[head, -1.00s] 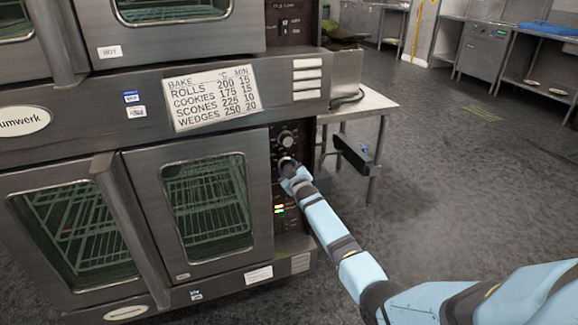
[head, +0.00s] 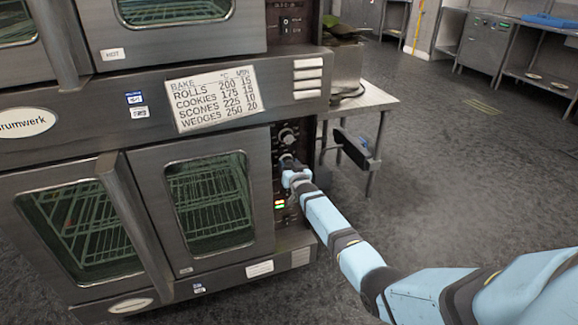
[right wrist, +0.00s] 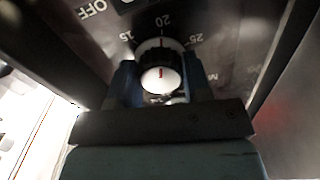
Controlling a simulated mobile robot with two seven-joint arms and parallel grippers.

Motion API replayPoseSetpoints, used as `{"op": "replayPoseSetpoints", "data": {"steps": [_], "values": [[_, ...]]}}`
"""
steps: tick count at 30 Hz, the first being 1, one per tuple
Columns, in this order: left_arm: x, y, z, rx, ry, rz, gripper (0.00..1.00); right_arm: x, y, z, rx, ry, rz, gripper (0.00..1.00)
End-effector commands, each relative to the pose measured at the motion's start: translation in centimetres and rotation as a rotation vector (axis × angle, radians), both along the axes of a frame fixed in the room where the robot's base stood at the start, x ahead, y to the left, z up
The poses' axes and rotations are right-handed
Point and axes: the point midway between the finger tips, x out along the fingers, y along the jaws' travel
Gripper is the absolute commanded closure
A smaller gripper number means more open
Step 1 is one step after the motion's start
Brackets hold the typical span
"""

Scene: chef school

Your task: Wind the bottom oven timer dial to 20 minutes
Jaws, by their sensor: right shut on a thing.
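The bottom oven (head: 215,255) has a dark control panel at its right edge, with an upper knob (head: 287,137) and the timer dial below it. My right gripper (head: 287,162) is at the lower dial and mostly hides it in the head view. In the right wrist view the timer dial (right wrist: 161,76) is black with a white face and a red mark, and my right gripper (right wrist: 162,88) is shut on it, one finger each side. The red mark points up, at or very near the 20. The 15, 25 and OFF labels also show. My left gripper is out of view.
A sign (head: 215,98) on the oven lists bake times and temperatures. Red and green lights (head: 280,204) glow below the dial. A steel side table (head: 372,100) stands right of the oven. The floor (head: 450,190) to the right is open.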

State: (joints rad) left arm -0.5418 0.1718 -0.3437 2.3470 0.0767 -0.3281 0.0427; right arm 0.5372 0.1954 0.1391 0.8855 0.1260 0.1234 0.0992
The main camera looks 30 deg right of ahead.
Motion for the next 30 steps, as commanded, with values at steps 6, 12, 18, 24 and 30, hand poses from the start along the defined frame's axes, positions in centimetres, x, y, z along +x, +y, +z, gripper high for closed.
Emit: {"op": "replayPoseSetpoints", "data": {"steps": [6, 12, 18, 24, 30], "values": [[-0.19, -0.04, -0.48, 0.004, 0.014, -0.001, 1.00, -0.01, 0.03, -0.06, 0.023, -0.004, 0.000, 0.79], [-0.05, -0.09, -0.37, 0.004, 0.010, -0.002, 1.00, -0.01, 0.03, -0.06, 0.024, -0.005, 0.000, 0.79], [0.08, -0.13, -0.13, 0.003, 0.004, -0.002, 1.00, -0.01, 0.03, -0.05, 0.023, -0.004, 0.000, 0.39], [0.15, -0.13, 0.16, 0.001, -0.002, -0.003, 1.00, 0.00, 0.03, -0.03, 0.022, -0.005, 0.000, 0.30], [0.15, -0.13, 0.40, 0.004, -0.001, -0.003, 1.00, -0.40, 0.13, 0.01, 0.023, -0.004, 0.000, 0.30]]}}
